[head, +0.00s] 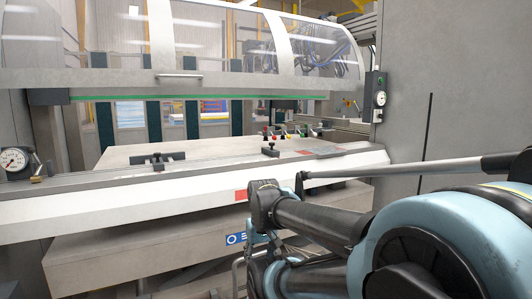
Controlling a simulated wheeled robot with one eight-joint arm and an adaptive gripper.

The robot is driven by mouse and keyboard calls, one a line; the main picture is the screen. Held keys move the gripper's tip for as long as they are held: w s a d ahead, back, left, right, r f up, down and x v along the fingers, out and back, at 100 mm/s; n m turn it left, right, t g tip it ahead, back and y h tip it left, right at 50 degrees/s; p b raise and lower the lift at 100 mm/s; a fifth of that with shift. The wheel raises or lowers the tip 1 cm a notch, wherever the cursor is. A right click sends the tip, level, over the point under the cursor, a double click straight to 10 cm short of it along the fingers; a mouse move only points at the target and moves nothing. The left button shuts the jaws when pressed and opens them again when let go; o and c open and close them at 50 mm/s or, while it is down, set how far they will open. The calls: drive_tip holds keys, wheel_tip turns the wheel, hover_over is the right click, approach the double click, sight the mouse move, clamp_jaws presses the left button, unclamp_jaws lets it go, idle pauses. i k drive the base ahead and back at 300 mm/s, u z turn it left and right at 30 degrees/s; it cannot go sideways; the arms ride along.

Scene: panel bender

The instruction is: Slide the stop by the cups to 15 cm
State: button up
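A small black block (270,151), which looks like a stop, sits on the pale bed of the machine right of centre. A wider black fixture with upright parts (158,159) sits on the bed further left. I cannot tell which of these the task means, and no scale figures can be read. Small red, yellow and green-topped pieces (285,134) stand just behind the block; I cannot tell whether they are the cups. My arm's dark end links hang in front of the bed's front edge, apart from the block. My gripper's fingers cannot be made out.
A clear curved guard (225,45) hangs above the bed, with a metal lower beam. A round dial gauge (14,160) is at the left. A grey rod (400,170) crosses at the right, above my arm. A flat grey plate (320,150) lies right of the block.

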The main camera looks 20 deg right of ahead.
sight(270, 152)
drive_tip(key=k, duration=0.55)
drive_tip(key=z, duration=0.6)
drive_tip(key=i, duration=1.4)
drive_tip(key=u, duration=0.4)
